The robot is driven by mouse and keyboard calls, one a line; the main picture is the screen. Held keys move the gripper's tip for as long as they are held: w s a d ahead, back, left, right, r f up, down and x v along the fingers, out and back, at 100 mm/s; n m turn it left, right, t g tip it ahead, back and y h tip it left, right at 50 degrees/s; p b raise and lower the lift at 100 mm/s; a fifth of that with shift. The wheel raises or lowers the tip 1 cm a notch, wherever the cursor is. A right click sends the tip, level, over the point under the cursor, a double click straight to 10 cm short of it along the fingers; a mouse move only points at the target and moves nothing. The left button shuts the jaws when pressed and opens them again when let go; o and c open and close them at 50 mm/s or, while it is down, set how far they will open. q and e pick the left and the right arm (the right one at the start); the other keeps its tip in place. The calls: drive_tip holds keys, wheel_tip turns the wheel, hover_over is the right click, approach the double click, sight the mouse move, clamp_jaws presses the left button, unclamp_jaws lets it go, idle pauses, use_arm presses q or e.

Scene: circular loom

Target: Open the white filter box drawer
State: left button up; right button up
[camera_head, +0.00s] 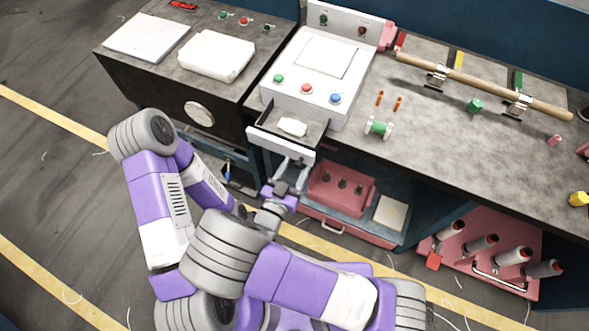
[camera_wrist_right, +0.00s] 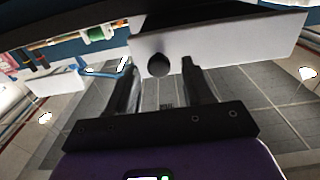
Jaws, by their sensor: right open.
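The white filter box (camera_head: 293,79) stands on the bench in the head view, with green, red and blue buttons on its top. Its drawer (camera_head: 281,143) is out at the front, and a crumpled white item (camera_head: 292,127) lies inside. My right gripper (camera_head: 291,163) is open just in front of and below the drawer front. In the right wrist view, the white drawer front (camera_wrist_right: 225,45) carries a dark round knob (camera_wrist_right: 158,66). The knob appears between the open finger tips; I see no grip on it. My left gripper is not in view.
A pink box (camera_head: 340,189) sits on the shelf below the bench. A green spool (camera_head: 378,127) and orange pegs (camera_head: 398,103) stand right of the filter box. A white tray (camera_head: 216,55) lies on the left cabinet.

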wheel_tip(320, 180, up, 10)
drive_tip(key=p, duration=0.2)
drive_tip(key=shift+f, duration=0.15)
idle(0.4)
